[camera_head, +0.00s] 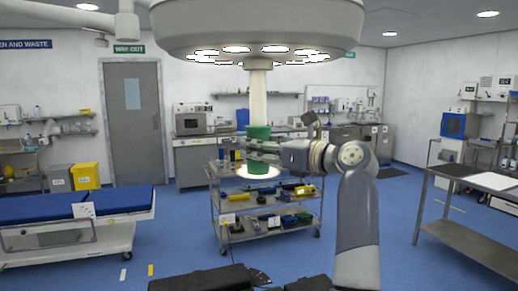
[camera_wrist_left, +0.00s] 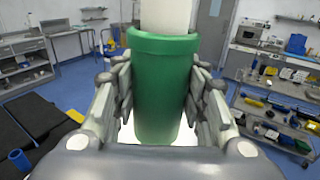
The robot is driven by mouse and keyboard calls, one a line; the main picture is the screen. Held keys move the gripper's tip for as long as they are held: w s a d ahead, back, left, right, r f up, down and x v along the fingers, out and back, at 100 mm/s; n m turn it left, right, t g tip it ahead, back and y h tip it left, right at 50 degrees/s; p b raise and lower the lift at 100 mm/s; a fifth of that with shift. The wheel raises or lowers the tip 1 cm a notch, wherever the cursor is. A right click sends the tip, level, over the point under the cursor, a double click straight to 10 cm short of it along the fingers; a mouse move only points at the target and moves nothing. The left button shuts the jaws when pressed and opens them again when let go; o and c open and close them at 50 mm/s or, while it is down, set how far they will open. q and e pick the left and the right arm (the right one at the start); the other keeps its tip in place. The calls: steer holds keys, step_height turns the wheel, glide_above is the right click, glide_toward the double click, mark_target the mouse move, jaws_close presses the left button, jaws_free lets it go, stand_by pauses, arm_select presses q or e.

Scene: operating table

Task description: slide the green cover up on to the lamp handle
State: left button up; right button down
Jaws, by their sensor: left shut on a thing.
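The green cover (camera_head: 258,132) is an upright green cup with a thick rim. It is held just below the lamp, in line with the pale lamp handle (camera_head: 258,95). My left gripper (camera_head: 262,150) is shut on the cover's sides; in the left wrist view, its fingers flank the green cover (camera_wrist_left: 160,95) on both sides. There the pale handle (camera_wrist_left: 168,15) rises from behind the cover's front rim. The handle's lower end is hidden, so I cannot tell how far inside it is. My right gripper is not in view.
The round surgical lamp head (camera_head: 256,25) hangs directly above. A metal cart (camera_head: 225,205) with tools stands behind the gripper. A bed with blue pads (camera_head: 120,199) is at the left and a metal table (camera_head: 460,225) at the right. A bright patch (camera_head: 258,172) glows below the cover.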

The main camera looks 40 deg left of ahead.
mark_target(264, 114)
arm_select(q)
steer(key=shift+r+p, duration=1.65)
steer(key=shift+r, duration=1.1)
steer(key=shift+r, duration=0.35)
steer(key=shift+r+p, duration=0.65)
steer(key=shift+r, duration=0.1)
steer(key=o, duration=1.1)
